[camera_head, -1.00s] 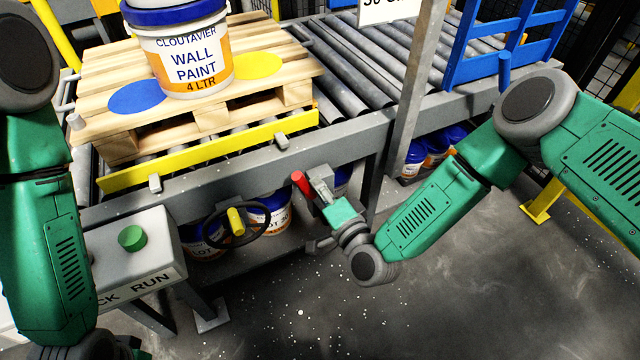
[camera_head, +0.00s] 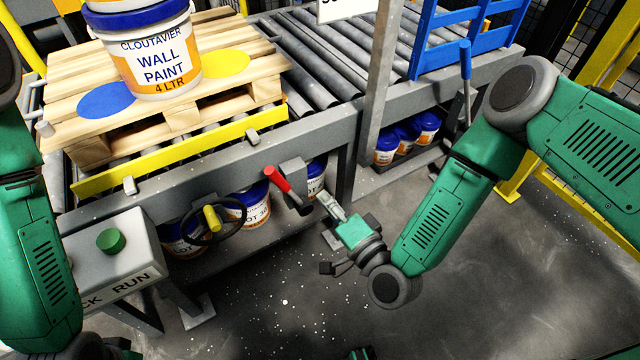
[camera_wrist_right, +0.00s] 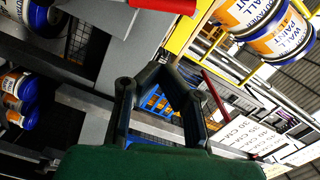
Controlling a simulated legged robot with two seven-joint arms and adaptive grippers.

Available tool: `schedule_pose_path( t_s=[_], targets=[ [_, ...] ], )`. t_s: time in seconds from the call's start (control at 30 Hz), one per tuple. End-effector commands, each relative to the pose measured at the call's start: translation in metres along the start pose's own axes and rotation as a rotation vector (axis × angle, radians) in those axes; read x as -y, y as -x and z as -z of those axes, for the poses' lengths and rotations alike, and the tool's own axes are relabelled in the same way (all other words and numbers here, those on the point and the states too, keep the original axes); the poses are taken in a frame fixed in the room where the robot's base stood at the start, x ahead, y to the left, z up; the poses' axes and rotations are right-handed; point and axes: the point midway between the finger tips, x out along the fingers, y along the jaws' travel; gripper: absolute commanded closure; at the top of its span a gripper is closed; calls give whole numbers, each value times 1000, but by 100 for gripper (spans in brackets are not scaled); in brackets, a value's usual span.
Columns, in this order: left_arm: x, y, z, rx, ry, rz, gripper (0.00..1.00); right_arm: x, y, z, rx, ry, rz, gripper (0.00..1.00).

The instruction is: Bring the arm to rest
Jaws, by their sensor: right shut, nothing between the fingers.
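My right arm (camera_head: 445,215) comes in from the right of the head view. Its gripper (camera_head: 328,203) is shut and empty, in front of the conveyor frame. It is just below and to the right of the red-handled lever (camera_head: 278,180) and looks apart from it. In the right wrist view the dark fingers (camera_wrist_right: 160,75) angle in toward each other with nothing held. The red handle (camera_wrist_right: 165,5) shows at the top of that view. My left arm (camera_head: 45,240) runs down the left edge; its gripper is not clearly visible.
A wall paint pail (camera_head: 155,60) stands on a wooden pallet (camera_head: 60,130) on the roller conveyor (camera_head: 310,65). A control box (camera_head: 110,255) with a green button and a black handwheel (camera_head: 188,222) are at the left. Pails (camera_head: 405,140) sit below. Open floor (camera_head: 480,290) lies at lower right.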

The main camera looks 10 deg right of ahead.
Motion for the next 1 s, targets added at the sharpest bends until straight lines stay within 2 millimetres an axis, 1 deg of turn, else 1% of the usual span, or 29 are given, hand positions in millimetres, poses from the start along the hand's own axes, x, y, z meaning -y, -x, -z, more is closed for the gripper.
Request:
schedule_pose_path(
  t_s=[0.1,0.37,0.63,0.73,0.77,0.83,0.87,0.9,0.93,0.97,1.0],
  targets=[
    [0,1,0,0,0,0,60,-3,6,4,-1,-5,-1,100],
    [-1,0,0,0,-2,-1,60,-4,7,7,-3,-8,1,100],
    [0,1,0,0,-1,-1,60,-2,5,0,5,6,-8,100],
    [0,2,0,0,-1,0,60,-10,14,-11,79,62,-76,100],
    [0,2,0,0,-1,0,60,-16,20,-17,124,96,-116,100],
    [0,4,0,0,0,0,60,-36,44,-31,263,207,-246,100],
    [0,5,0,0,0,0,60,-47,59,-35,334,266,-316,100],
    [0,6,0,0,-1,0,60,-62,82,-37,433,348,-412,100],
    [0,7,0,0,-1,0,60,-72,102,-36,506,408,-485,100],
    [0,7,0,0,-1,0,60,-82,122,-32,574,463,-555,100],
    [0,8,0,0,-1,0,60,-93,148,-24,658,529,-644,100]
  ],
)
